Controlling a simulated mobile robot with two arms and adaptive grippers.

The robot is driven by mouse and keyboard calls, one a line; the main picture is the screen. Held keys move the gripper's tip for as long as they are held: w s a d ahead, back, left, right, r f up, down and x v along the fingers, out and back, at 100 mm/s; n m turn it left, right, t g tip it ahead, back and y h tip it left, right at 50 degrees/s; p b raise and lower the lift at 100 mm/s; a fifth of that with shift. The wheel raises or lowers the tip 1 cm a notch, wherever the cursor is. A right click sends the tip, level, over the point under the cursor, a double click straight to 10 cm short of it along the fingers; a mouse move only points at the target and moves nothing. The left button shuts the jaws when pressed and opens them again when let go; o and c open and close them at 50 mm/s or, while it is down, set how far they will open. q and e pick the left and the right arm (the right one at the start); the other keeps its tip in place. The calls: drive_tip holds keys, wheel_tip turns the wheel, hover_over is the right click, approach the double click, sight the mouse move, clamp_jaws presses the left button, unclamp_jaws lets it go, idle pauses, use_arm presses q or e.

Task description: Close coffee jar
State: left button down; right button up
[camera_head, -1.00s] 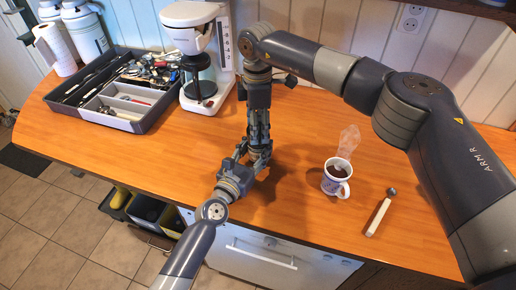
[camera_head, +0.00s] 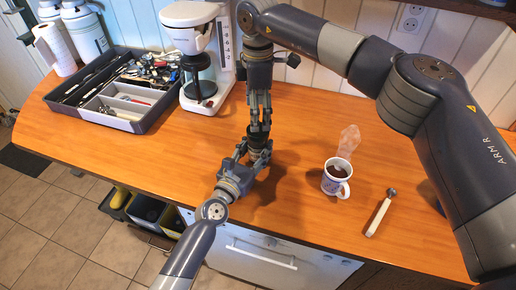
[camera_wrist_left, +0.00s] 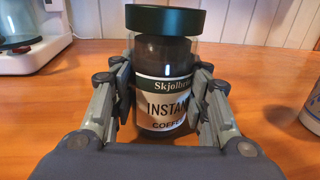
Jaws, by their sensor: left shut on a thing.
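The coffee jar (camera_wrist_left: 165,85) stands upright in the left wrist view, with a dark contents band and a white "INSTANT COFFEE" label. Its dark green lid (camera_wrist_left: 165,20) sits on the top of the jar and looks level. How tightly it is seated cannot be told. My left gripper (camera_wrist_left: 168,112) is shut on the jar body, one finger on each side. In the head view my left gripper (camera_head: 257,156) is at the counter's middle, and the jar is mostly hidden there. My right gripper (camera_head: 258,120) points down just above the jar; its finger gap is unclear.
A white mug (camera_head: 337,185) with dark contents stands right of the jar, near a pinkish translucent object (camera_head: 349,138). A scoop (camera_head: 379,216) lies farther right. A coffee maker (camera_head: 225,60) and a utensil tray (camera_head: 150,122) stand at the back left.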

wheel_tip(320, 180, up, 7)
drive_tip(key=shift+f, duration=0.2)
use_arm(q)
drive_tip(key=c, duration=0.8)
unclamp_jaws()
drive_tip(key=shift+s+a+f, duration=0.1)
drive_tip(key=shift+s+a, duration=0.15)
drive_tip(key=shift+s, duration=0.25)
drive_tip(key=v, duration=1.1)
